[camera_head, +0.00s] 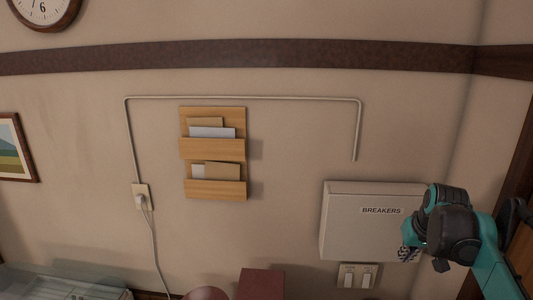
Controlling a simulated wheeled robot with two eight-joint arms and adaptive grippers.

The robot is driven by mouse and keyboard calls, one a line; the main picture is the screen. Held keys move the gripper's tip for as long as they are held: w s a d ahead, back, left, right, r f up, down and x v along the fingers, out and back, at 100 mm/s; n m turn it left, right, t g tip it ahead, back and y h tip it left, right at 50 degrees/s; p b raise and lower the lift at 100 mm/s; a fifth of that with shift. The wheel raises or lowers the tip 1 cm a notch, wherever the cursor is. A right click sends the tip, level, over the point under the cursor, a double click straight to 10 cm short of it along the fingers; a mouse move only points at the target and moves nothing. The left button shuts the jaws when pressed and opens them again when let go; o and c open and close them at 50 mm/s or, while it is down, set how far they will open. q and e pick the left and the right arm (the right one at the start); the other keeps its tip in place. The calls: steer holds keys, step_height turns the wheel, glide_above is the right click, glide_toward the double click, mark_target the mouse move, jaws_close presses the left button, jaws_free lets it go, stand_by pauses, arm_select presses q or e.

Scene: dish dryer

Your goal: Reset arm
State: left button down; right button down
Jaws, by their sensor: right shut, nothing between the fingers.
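My right arm, teal and black, comes in from the lower right. Its gripper (408,254) is shut and empty, seen small beside the dark wrist, in front of the lower right part of a white box (345,222) labelled BREAKERS on the wall. I cannot tell whether it touches the box. My left gripper is not in view.
Light switches (358,276) sit below the box. A wooden letter holder (213,190), an outlet with a plug (141,198) and a thin conduit (250,98) are on the wall. A dark red object (261,284) shows at the bottom edge.

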steer(key=s+a+f+b, duration=0.6)
steer(key=f+b, duration=0.1)
steer(key=f, duration=0.6)
steer(key=s+a+f+n+t+b, duration=0.1)
steer(key=s+a+f+b, duration=0.6)
steer(key=f, duration=0.6)
steer(key=s+a+f+n+t+y+b, duration=0.1)
steer(key=s+a+f+b, duration=0.5)
steer(key=f, duration=0.8)
steer(key=b, duration=0.2)
steer(key=shift+s+a+b, duration=0.2)
steer(key=shift+a+b, duration=0.15)
steer(key=shift+w, duration=0.1)
